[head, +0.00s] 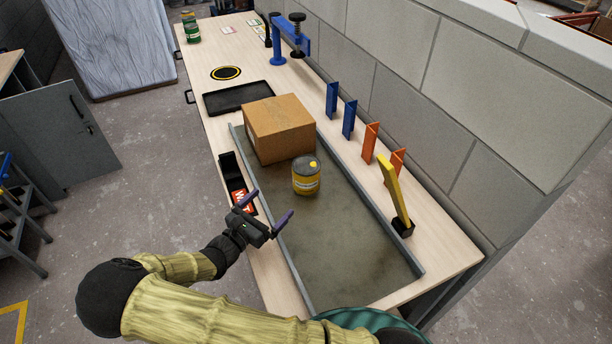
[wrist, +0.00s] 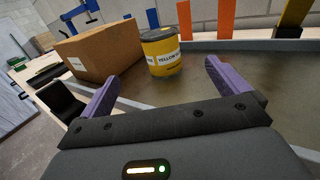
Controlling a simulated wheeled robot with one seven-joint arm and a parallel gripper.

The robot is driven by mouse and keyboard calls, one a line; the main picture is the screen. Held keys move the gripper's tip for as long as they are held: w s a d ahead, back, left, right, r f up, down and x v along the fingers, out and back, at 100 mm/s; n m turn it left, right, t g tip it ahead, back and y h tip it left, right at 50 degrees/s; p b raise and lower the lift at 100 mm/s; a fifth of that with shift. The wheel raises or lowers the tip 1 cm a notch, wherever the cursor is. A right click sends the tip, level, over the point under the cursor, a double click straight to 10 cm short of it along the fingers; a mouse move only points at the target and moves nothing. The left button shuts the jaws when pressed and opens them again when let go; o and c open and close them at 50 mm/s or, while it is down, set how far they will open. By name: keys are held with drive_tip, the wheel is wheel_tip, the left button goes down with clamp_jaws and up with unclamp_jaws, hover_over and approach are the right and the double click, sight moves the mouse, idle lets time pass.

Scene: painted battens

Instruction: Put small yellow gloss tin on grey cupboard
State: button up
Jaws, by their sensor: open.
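The small yellow gloss tin (head: 306,176), yellow with a grey band and dark lid rim, stands upright on the grey sheet-like surface of the bench, beside a cardboard box. It also shows in the wrist view (wrist: 161,54), ahead of the fingers, with part of a "YELLOW" label readable. My gripper (head: 268,208) is open and empty, with purple fingers, at the near left of the tin and apart from it. A grey cupboard (head: 62,128) with an open door stands on the floor at the left in the head view.
The cardboard box (head: 279,128) stands right behind the tin. A black tray (head: 238,97), a blue clamp (head: 278,42) and a green tin (head: 190,27) are farther back. Blue and orange uprights and a yellow batten (head: 393,190) line the wall side. The near grey surface is clear.

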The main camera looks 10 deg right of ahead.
drive_tip(key=shift+w+d, duration=0.1)
drive_tip(key=shift+w+d+f, duration=0.1)
drive_tip(key=shift+w+d, duration=0.2)
drive_tip(key=b, duration=0.4)
approach(306, 169)
drive_tip(key=w+d, duration=0.1)
drive_tip(key=w+d+f, duration=0.1)
drive_tip(key=w, duration=0.1)
drive_tip(key=w+d+f, duration=0.1)
drive_tip(key=d, duration=0.1)
drive_tip(key=shift+w, duration=0.2)
drive_tip(key=shift+w+r+p, duration=0.15)
drive_tip(key=shift+p, duration=0.15)
drive_tip(key=b+x, duration=0.2)
drive_tip(key=x, duration=0.3)
drive_tip(key=shift+w, duration=0.2)
